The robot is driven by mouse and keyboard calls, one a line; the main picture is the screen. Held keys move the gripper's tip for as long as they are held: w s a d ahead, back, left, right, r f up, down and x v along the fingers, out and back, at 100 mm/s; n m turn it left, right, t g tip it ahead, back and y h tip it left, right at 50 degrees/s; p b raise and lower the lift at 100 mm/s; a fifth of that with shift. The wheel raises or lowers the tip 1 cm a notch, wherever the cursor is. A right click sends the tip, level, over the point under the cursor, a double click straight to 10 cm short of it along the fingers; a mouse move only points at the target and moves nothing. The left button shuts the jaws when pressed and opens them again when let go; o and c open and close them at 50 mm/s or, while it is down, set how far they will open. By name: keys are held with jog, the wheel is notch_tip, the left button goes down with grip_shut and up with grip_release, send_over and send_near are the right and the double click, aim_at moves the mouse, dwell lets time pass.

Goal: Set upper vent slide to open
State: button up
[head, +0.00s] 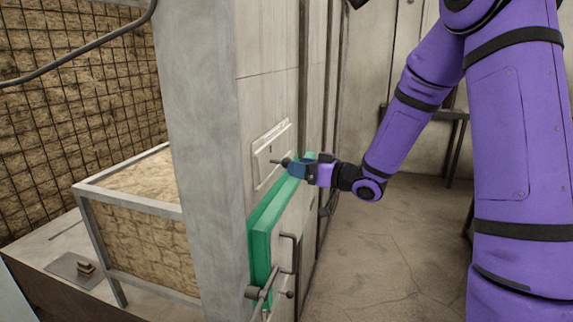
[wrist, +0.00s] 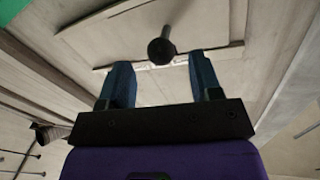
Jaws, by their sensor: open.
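The upper vent slide is a pale plate (head: 270,150) in a raised frame on the grey wall, above a green-edged door. A dark round knob (head: 284,161) on a short stem sticks out from it. In the wrist view the knob (wrist: 161,50) stands just beyond the fingertips, about midway between them. My gripper (head: 292,169) is open with its blue fingers pointing at the plate, very close to the knob. In the wrist view the gap of my gripper (wrist: 161,75) is empty. Whether a finger touches the knob cannot be told.
The green-edged door (head: 262,240) stands out from the wall just below my gripper, with a bar handle (head: 291,252) and a latch rod (head: 263,293). A metal-framed bin (head: 140,195) is at the left. The concrete floor (head: 380,250) right of the door is clear.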

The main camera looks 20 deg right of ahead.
aim_at(286, 161)
jog(key=shift+x, duration=2.35)
jog(key=shift+s, duration=0.1)
grip_shut()
jog(key=w+d, duration=0.5)
jog(key=w, duration=0.1)
jog(key=shift+w, duration=0.4)
jog(key=shift+r, duration=0.1)
grip_release()
jog(key=shift+w+d, duration=0.1)
